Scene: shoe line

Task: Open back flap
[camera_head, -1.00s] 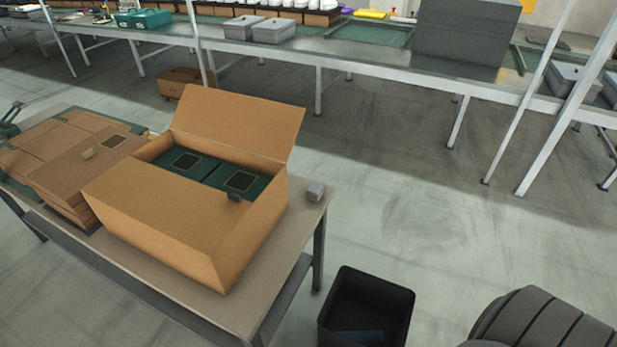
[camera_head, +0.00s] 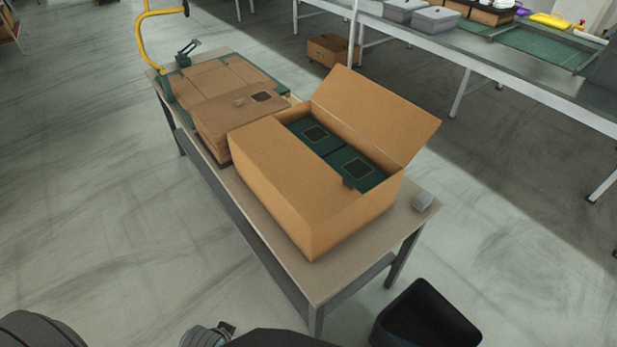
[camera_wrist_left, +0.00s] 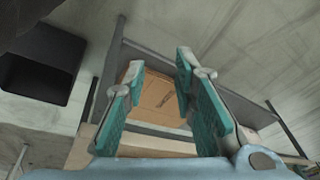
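A large open cardboard box (camera_head: 275,190) stands on the table (camera_head: 320,278). Its far flap (camera_head: 375,115) stands up and leans outward. Its near flap (camera_head: 275,150) lies over the near part of the opening. Two green boxes, one at the left (camera_head: 315,132) and one at the right (camera_head: 358,172), sit inside. In the left wrist view my left gripper (camera_wrist_left: 158,72) is open, its teal fingers apart and nothing between them. Brown cardboard (camera_wrist_left: 155,97) shows beyond the fingers, apart from them. Neither gripper's fingers can be made out in the head view.
A stack of flat cardboard (camera_head: 235,120) lies left of the box. A black bin (camera_head: 425,315) stands on the floor to the right. A long conveyor table (camera_head: 480,75) runs behind, with open floor between.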

